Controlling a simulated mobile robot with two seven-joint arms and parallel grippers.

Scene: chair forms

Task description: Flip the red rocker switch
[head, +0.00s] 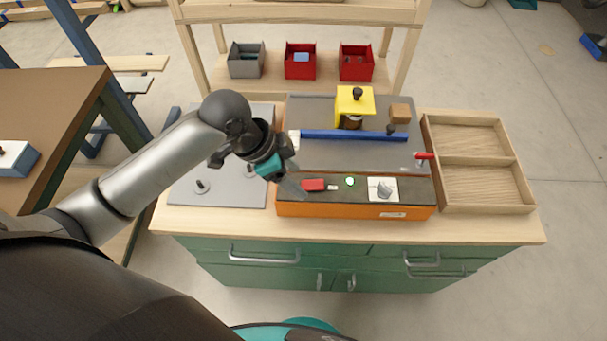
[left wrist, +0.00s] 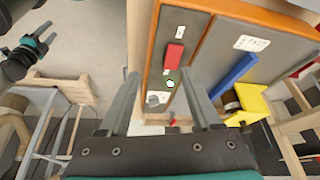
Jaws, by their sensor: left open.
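The red rocker switch (head: 313,185) sits at the left of the dark top of an orange-edged control box (head: 355,210). The switch also shows in the left wrist view (left wrist: 174,55), ahead of the fingers. My left gripper (head: 296,188) is just left of the switch, its fingers pointing down towards the box. In the left wrist view its two fingers (left wrist: 161,74) stand apart with nothing held between them. Whether a finger touches the switch I cannot tell. Part of my right gripper (left wrist: 38,42) seems to show at the left wrist view's left edge; its jaws are unclear.
On the box, a lit green button (head: 350,181) and a grey knob on a white plate (head: 383,189) lie right of the switch. Behind are a blue bar (head: 353,135) and a yellow block (head: 354,102). A wooden tray (head: 482,160) stands right.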

